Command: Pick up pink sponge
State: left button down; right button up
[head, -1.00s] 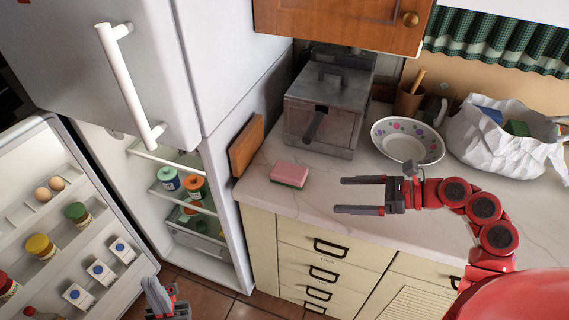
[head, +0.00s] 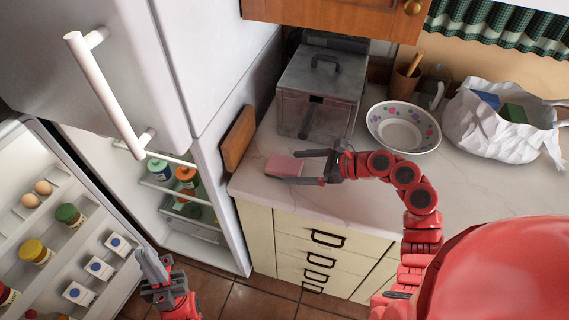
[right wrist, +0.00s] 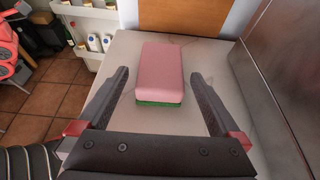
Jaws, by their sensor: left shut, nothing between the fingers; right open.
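The pink sponge (head: 283,166) with a green underside lies on the pale counter (head: 340,204), near its left end. It also shows in the right wrist view (right wrist: 160,70), straight ahead between the finger lines. My right gripper (head: 303,167) is open, with its fingers pointing at the sponge. In the right wrist view the fingertips (right wrist: 161,75) lie to either side of the sponge's near end, and no contact shows. My left gripper (head: 152,268) is shut and empty, low in front of the open fridge.
A metal fryer-like box (head: 316,100) stands behind the sponge, and a wooden board (head: 237,140) leans at the fridge side. A dotted bowl (head: 403,127) and a white bag (head: 500,130) stand further right. The open fridge door (head: 60,210) is at left.

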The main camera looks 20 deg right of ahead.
aim_at(290, 165)
jog(key=shift+w+a+p, duration=0.25)
jog(key=shift+a+p, duration=0.05)
jog(key=shift+a, duration=0.05)
jog(key=p+x, duration=0.2)
jog(key=x, duration=0.1)
jog(key=shift+w+a, duration=0.25)
jog(key=shift+a, duration=0.1)
jog(key=shift+w+a+f, duration=0.2)
jog(key=shift+a+f, duration=0.1)
jog(key=shift+c, duration=0.2)
jog(key=c, duration=1.3)
jog(key=shift+c, duration=0.2)
jog(key=shift+d+r, duration=0.1)
jog(key=shift+r, duration=0.05)
